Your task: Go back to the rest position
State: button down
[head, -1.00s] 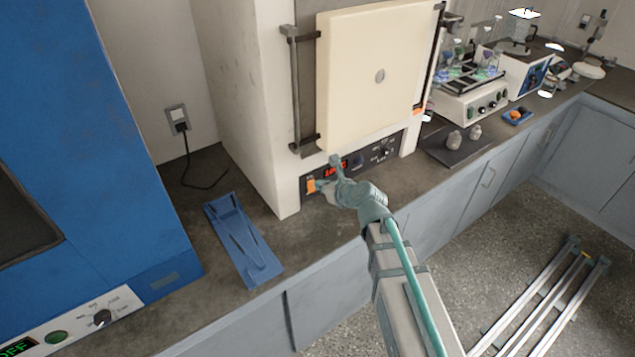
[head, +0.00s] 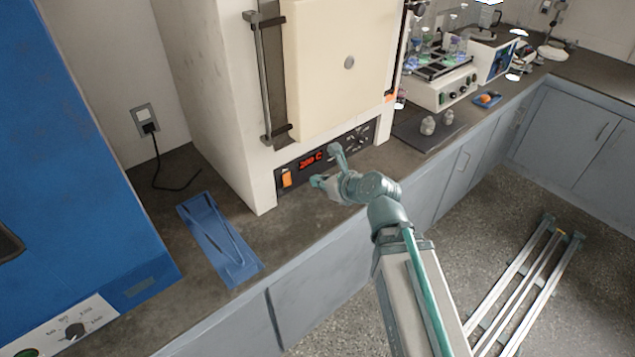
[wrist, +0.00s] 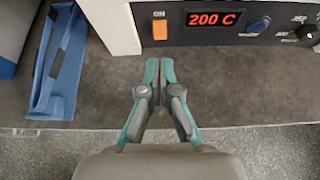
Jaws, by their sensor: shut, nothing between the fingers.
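My gripper (wrist: 160,68) is shut and empty. In the wrist view its fingertips sit together over the bare counter, just in front of the furnace's control panel (wrist: 260,22). The panel has an orange switch (wrist: 160,29), a red display reading 200 C (wrist: 215,19) and dark knobs. In the head view my gripper (head: 317,182) is low in front of the furnace (head: 343,62), near the orange switch (head: 286,179). It looks apart from the panel. The furnace door is closed. My arm reaches in from the lower right.
A blue tray-like holder (head: 217,240) lies on the counter left of the furnace. A large blue appliance (head: 75,170) stands further left. A dark plate (head: 430,136) with small grey pieces lies to the right, before a shaker with flasks (head: 440,92). Metal rails (head: 530,285) are on the floor.

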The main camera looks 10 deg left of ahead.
dwell(0.3)
jog(key=s+d+f+n+g+h, duration=0.2)
jog(key=s+d+f+n, duration=0.25)
jog(key=f+n, duration=0.45)
jog(key=s+d+f+n+g+h, duration=0.2)
jog(key=s+d+f+n+g, duration=0.25)
jog(key=f, duration=0.65)
jog(key=s+d+f+n+g+h, duration=0.1)
jog(key=s+d+f+n+h, duration=0.3)
jog(key=f+n, duration=0.55)
jog(key=s+d+f+n+g, duration=0.1)
jog(key=s+d+f, duration=0.3)
jog(key=s, duration=0.5)
jog(key=s+d+f+n+g, duration=0.1)
jog(key=s+d+f+g, duration=0.2)
jog(key=s+d+f, duration=0.2)
jog(key=s+d+f+n+g+h, duration=0.1)
jog(key=s+d+f+g, duration=0.2)
jog(key=s+f, duration=0.6)
jog(key=s+d, duration=0.2)
jog(key=s, duration=0.2)
jog(key=shift+d+f, duration=0.25)
jog(key=shift+f, duration=0.15)
